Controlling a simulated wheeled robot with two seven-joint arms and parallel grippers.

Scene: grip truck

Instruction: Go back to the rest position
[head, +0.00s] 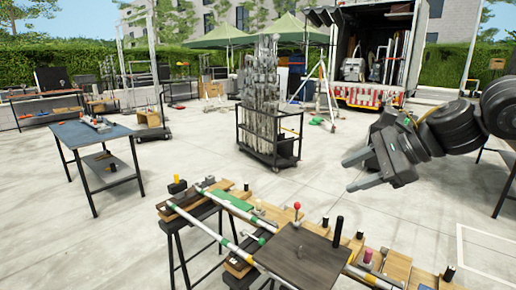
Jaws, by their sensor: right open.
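My right gripper (357,172) is in the right part of the head view, on the arm that comes in from the right edge. Its two dark fingers are apart, with nothing between them. They point left, in the air above and behind the workbench. My left gripper is not in the head view.
Below is a wooden workbench (399,267) with a dark board (303,254), metal tubes and upright pegs. A blue-topped table (88,133) stands left. A loaded cart (270,140) stands mid-view, with a truck (378,50) behind. Concrete floor (190,160) is clear between them.

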